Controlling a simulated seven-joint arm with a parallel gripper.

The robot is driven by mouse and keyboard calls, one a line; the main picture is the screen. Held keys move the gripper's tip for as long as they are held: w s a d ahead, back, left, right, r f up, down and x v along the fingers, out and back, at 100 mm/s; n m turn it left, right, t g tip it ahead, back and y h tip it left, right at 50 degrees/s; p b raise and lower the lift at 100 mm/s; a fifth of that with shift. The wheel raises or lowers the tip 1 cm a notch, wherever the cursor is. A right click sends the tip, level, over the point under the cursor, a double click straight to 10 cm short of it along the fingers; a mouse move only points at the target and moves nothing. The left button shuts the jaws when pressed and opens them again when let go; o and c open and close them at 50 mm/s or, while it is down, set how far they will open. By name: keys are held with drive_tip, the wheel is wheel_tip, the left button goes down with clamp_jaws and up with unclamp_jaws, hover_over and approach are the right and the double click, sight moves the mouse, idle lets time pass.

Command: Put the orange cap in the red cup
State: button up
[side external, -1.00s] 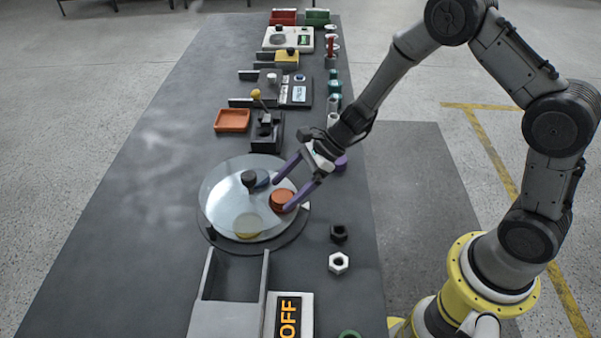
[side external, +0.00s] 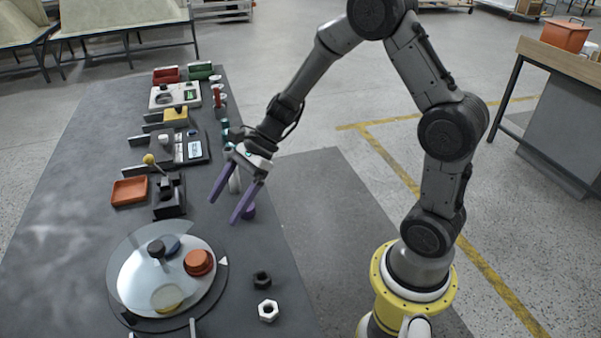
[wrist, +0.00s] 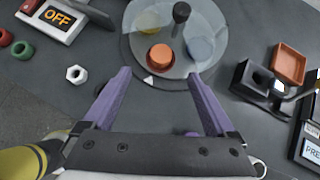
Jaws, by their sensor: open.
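The orange cap (side external: 199,262) sits at the right side of a round glassy disc (side external: 130,282) with a dark knob. It also shows in the wrist view (wrist: 160,55). I cannot tell whether the cap is on the glassy surface or seen through it. My gripper (side external: 224,209) is open and empty, with long purple fingers, above the table's right edge and apart from the cap. In the wrist view, the fingertips (wrist: 158,76) are spread on either side below the cap. A small upright red item (side external: 217,97) stands among pale cups at the far right edge; I cannot tell if it is the red cup.
A dark nut (side external: 262,279) and a white nut (side external: 268,310) lie right of the disc. An orange tray (side external: 130,190) and a black device with a yellow-knobbed lever (side external: 168,197) stand behind it. Red (side external: 166,75) and green (side external: 200,71) bins are at the far end. The table's left side is clear.

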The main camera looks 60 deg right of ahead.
drive_tip(key=s+r+n+h, duration=0.3)
drive_tip(key=s+r+n, duration=0.6)
drive_tip(key=s+n, duration=0.2)
drive_tip(key=s+d+r+n+t+h, duration=0.1)
drive_tip(key=s+d+r+n+h, duration=0.1)
drive_tip(key=s+n, duration=0.3)
drive_tip(key=s+d+r+n+t+h, duration=0.1)
drive_tip(key=s+d+r+n+h, duration=0.1)
drive_tip(key=s+n, duration=0.4)
drive_tip(key=shift+s+d+r+h, duration=0.15)
drive_tip(key=shift+s+d+h, duration=0.4)
drive_tip(key=shift+d, duration=0.6)
drive_tip(key=shift+w, duration=0.1)
